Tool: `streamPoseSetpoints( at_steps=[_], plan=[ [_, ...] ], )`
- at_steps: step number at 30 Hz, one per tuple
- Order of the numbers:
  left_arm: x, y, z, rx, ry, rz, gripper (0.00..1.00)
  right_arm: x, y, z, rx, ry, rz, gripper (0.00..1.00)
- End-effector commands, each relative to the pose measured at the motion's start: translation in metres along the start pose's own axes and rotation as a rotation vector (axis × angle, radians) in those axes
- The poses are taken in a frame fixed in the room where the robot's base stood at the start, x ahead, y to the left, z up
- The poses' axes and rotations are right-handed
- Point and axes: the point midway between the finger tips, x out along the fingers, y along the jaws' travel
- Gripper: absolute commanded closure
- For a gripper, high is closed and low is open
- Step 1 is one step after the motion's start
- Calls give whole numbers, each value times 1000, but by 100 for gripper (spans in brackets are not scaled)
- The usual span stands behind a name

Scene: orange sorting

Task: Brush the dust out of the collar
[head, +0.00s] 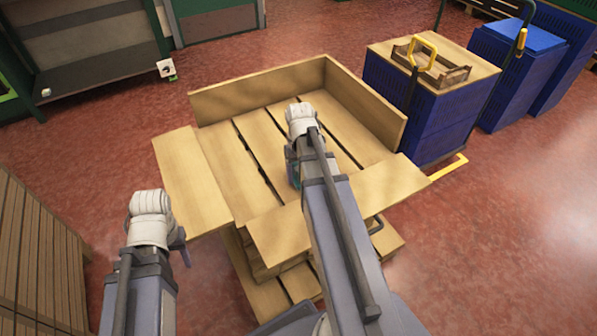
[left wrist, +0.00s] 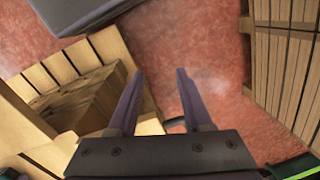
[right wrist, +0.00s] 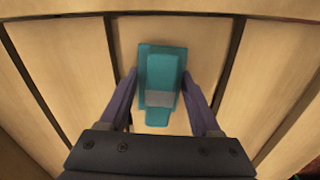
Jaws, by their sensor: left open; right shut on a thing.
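The wooden collar (head: 255,85) stands on a slatted pallet deck (head: 232,165). Its back and right walls are upright; the left and front boards look laid outward. My right gripper (right wrist: 160,74) is shut on a teal brush (right wrist: 160,66) with a grey band, above or on the slats inside the collar; I cannot tell whether it touches. In the head view my right arm hides most of the brush (head: 292,168). No dust can be made out. My left gripper (left wrist: 160,74) is open and empty, over the floor outside the collar's left front. It shows partly in the head view (head: 182,248).
More blue crates (head: 515,70) stand behind. A slatted wooden stack (head: 35,255) is at the left. Red floor (head: 110,130) is clear between.

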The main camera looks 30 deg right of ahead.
Motion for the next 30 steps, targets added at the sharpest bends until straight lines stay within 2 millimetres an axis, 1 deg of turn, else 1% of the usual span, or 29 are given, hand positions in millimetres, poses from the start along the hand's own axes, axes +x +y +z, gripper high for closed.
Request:
streamPoseSetpoints(
  at_steps=[2, 5, 22, 24, 30],
  plan=[
    [0, 0, 0, 1, 0, -2, 50, 0, 0, 1, 1, -3, 1, 80],
    [-5, -1, 0, 0, 0, -1, 50, -5, 0, 1, 1, -3, 1, 80],
    [-59, -6, 3, 0, 0, 0, 50, -59, 0, 0, 1, -1, 0, 80],
    [-61, -6, 4, 0, 0, 0, 50, -62, 0, 0, 1, -1, 0, 80],
    [-59, -6, 4, 0, 0, 0, 50, -60, 0, 0, 1, -1, 0, 80]
  ],
)
